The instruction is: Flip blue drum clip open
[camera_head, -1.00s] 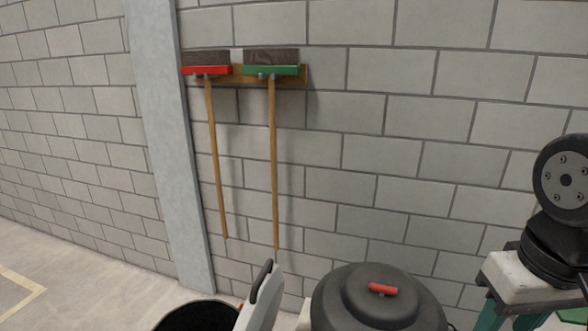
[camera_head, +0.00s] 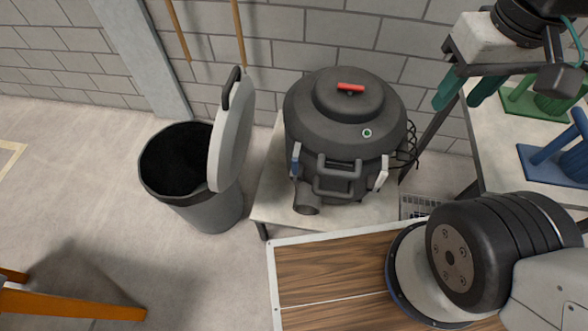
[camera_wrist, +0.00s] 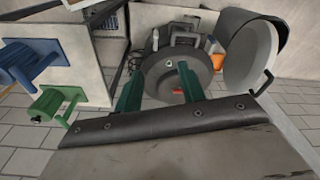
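The black drum (camera_head: 345,120) stands upright on a low table, with a domed lid and red top handle (camera_head: 351,87). A blue clip (camera_head: 296,160) is on its front left side and looks upright against the drum; its latch state is too small to tell. A white clip (camera_head: 382,174) is on the front right. My gripper (camera_head: 467,92) hangs to the right of the drum, empty, its teal fingers apart. In the wrist view, the open fingers (camera_wrist: 160,88) frame the drum lid (camera_wrist: 160,65) from a distance.
A dark bin (camera_head: 205,205) with a raised grey lid (camera_head: 232,130) stands left of the drum. A bench at right holds green (camera_head: 530,100) and blue (camera_head: 555,165) stands. A wooden board (camera_head: 330,270) is in front. Open floor lies at left.

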